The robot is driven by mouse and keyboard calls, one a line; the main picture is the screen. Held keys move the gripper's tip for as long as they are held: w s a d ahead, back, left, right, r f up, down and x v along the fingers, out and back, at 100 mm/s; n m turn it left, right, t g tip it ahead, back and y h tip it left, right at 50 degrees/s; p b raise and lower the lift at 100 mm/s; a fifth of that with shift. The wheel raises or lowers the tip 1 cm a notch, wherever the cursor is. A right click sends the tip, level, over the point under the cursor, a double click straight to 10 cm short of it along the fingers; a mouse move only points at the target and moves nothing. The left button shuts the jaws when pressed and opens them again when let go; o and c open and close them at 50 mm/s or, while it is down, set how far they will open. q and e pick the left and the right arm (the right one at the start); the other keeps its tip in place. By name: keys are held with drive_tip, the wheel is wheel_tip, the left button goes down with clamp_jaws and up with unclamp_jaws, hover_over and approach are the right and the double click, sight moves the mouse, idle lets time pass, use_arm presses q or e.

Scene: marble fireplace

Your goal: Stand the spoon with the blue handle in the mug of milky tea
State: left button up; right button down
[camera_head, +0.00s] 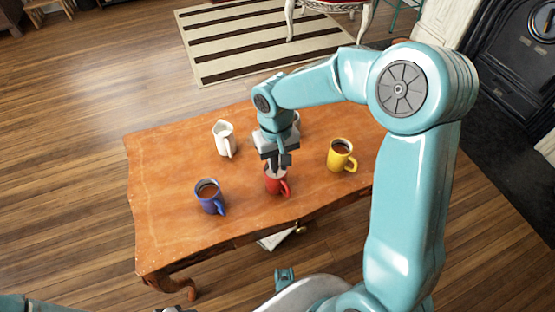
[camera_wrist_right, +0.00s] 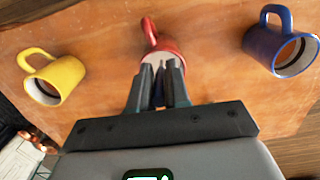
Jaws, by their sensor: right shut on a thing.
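My right gripper (camera_head: 276,166) is over the red mug (camera_head: 279,187), pointing down. In the right wrist view, its dark fingers (camera_wrist_right: 165,85) are close together in front of the red mug (camera_wrist_right: 152,38). Whether the thing is inside the mug I cannot tell. The blue mug (camera_head: 210,200) and yellow mug (camera_head: 340,160) hold brown drinks. The red mug's content is mostly hidden.
The mugs stand on a wavy-edged wooden table (camera_head: 165,205). A white jug (camera_head: 226,142) stands behind the blue mug, and a white thing is partly hidden behind my right wrist. The table's left part is clear. A striped rug (camera_head: 235,45) lies beyond.

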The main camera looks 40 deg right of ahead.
drive_tip(key=c, duration=0.5)
unclamp_jaws()
idle(0.4)
drive_tip(key=shift+r+p, duration=3.8)
drive_tip(key=shift+r, duration=0.8)
drive_tip(key=shift+f, duration=0.1)
